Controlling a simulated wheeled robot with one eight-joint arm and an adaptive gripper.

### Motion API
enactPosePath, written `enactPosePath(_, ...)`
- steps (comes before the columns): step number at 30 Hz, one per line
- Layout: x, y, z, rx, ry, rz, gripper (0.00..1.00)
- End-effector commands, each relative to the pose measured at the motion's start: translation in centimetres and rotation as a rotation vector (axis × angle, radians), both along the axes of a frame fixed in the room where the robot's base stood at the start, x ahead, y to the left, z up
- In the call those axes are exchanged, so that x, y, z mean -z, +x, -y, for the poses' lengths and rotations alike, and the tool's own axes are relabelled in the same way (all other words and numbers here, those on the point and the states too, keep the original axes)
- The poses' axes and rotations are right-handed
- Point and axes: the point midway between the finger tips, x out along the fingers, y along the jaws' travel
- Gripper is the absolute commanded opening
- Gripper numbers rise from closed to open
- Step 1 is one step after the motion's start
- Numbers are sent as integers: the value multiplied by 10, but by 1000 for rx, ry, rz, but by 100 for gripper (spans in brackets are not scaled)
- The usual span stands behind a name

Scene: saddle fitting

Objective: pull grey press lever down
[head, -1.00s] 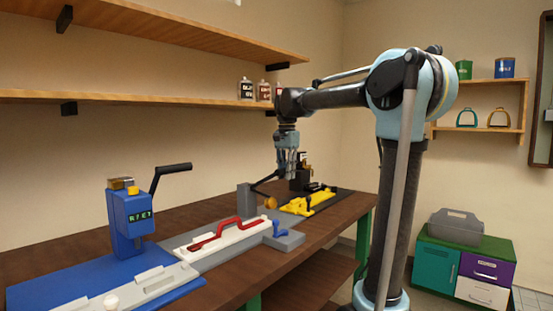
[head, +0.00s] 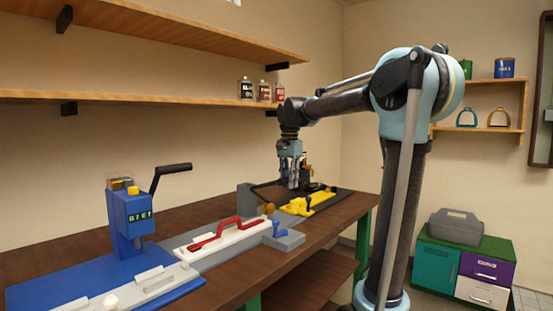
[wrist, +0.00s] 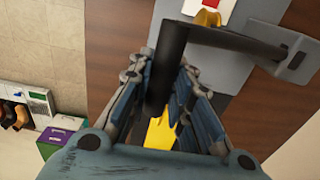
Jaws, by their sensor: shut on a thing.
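The grey press (head: 246,198) stands on the bench past the white and red fixture. Its dark lever (head: 266,185) reaches right from the post, close to level. My gripper (head: 293,183) points down at the lever's far end. In the wrist view the black lever handle (wrist: 171,62) runs between the fingers of my gripper (wrist: 170,90), which is shut on it. The lever's arm (wrist: 240,43) joins the handle to the grey post's bracket (wrist: 292,52). The part of the handle deep between the fingers is partly hidden.
A yellow fixture (head: 308,203) lies on a dark mat just below my gripper. A brass-coloured knob (head: 269,208) is beside the grey press. A white base with a red handle (head: 226,233) and a blue press (head: 132,220) stand to the left. Wooden shelves (head: 150,97) hang above.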

Motion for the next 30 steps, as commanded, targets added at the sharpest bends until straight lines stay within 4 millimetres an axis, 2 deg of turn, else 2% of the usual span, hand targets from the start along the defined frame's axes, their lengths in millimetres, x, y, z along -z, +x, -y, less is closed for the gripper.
enactPosePath(30, 31, -4, 5, 0, -1, -1, 4)
